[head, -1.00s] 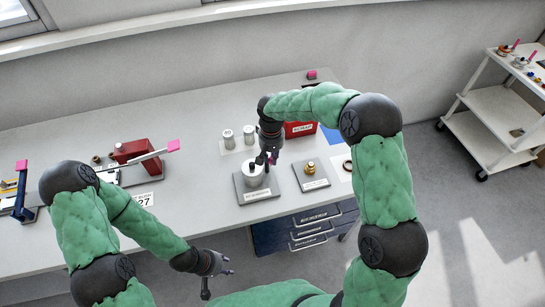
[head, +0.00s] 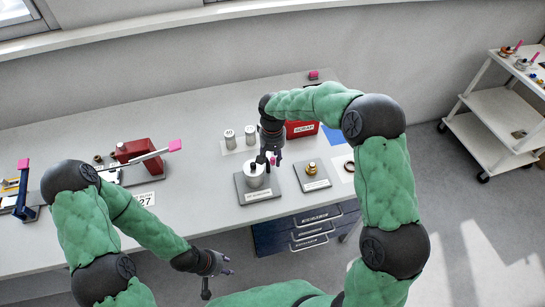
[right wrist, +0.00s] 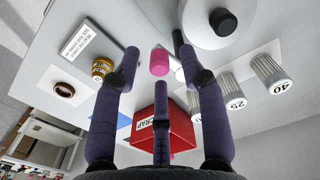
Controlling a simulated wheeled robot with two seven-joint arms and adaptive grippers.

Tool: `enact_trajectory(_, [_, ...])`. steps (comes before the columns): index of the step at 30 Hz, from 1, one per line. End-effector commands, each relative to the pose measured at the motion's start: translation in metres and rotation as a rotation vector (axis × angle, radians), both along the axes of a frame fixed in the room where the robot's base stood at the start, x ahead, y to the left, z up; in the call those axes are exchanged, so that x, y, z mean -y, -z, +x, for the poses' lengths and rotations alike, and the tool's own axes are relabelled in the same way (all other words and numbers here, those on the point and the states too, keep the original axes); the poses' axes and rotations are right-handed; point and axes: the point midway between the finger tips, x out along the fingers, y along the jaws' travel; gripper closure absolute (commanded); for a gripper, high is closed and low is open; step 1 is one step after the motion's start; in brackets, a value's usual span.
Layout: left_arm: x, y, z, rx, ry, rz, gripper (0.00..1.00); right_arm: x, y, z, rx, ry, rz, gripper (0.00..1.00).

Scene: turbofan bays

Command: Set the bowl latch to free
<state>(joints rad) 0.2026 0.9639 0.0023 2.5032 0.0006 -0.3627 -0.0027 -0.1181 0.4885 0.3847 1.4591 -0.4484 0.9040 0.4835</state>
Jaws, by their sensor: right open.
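A pale cylindrical bowl (head: 255,179) with a black top knob stands on a grey plate (head: 262,197) near the bench's front edge. In the right wrist view the bowl (right wrist: 205,40) is at the top, with its black knob (right wrist: 222,21). A pink grip (right wrist: 159,61), seemingly the bowl latch's handle, shows between my right fingers; it also shows in the head view (head: 273,160). My right gripper (head: 267,162) is open around this grip, with gaps visible on both sides. My left gripper (head: 226,268) hangs in front of the bench, away from the bowl; its jaw state is unclear.
Pale numbered cylinders (head: 230,139) stand behind the bowl. A red scrap box (head: 300,129) is behind my right gripper. A brass fitting (head: 312,169) sits on a grey plate to the right. A red device with a pink-ended lever (head: 153,155) stands left. Drawers (head: 310,228) are below.

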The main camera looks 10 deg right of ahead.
Motion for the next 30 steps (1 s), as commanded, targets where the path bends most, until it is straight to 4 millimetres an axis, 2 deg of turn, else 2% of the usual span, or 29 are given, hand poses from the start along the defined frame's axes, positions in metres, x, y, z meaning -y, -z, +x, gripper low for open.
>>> enact_trajectory(15, [0.0,0.0,0.0,0.0,0.0,0.0,0.6,-0.001,-0.092,0.001,0.002,0.0,0.001,0.58])
enact_trajectory(21, [0.0,0.0,0.0,0.0,0.0,0.0,0.6,-0.001,-0.11,0.0,0.0,-0.001,0.0,0.58])
enact_trajectory(30, [0.0,0.0,0.0,0.0,0.0,0.0,0.6,-0.001,-0.113,0.0,-0.001,-0.001,0.0,0.58])
